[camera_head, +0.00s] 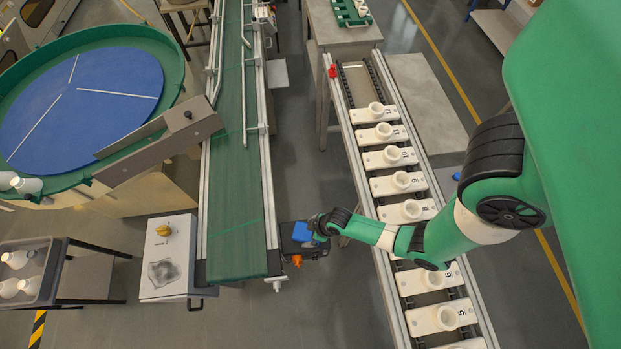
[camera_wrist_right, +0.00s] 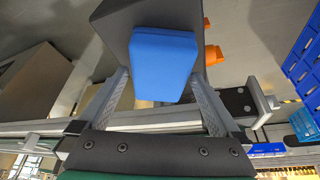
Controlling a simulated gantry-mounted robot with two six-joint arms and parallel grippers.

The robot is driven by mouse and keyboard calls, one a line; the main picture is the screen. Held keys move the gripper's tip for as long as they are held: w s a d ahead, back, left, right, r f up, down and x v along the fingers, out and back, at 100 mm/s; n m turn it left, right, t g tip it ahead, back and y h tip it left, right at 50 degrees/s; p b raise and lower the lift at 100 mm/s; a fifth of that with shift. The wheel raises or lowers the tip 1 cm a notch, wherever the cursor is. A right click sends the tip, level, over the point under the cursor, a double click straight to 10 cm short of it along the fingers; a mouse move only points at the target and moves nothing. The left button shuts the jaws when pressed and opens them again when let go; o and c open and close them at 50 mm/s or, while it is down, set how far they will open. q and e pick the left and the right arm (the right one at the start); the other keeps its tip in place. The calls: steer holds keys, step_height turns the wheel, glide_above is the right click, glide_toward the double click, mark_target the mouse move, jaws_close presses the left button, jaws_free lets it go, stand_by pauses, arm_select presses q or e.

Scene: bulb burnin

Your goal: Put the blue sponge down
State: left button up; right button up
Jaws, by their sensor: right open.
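The blue sponge (camera_head: 301,231) is at a small dark holder (camera_head: 315,252) beside the lower end of the green conveyor. In the right wrist view the sponge (camera_wrist_right: 163,62) appears between the tips of my right gripper's two fingers, against a dark grey face of the holder (camera_wrist_right: 125,22). My right gripper (camera_head: 312,227) is open, with its fingers spread on either side of the sponge. Whether a finger still touches the sponge is hard to tell. The sponge's underside is hidden. My left gripper is in neither view.
The green conveyor belt (camera_head: 236,185) runs left of the gripper. An orange part (camera_head: 297,261) sits at its lower end. A rail with numbered white socket plates (camera_head: 405,211) passes under my right arm. A control box (camera_head: 167,256) with a yellow knob stands left of the belt.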

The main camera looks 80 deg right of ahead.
steer(key=p+v, duration=0.4)
steer(key=v, duration=0.6)
steer(key=shift+s+r, duration=0.2)
steer(key=shift+r, duration=0.1)
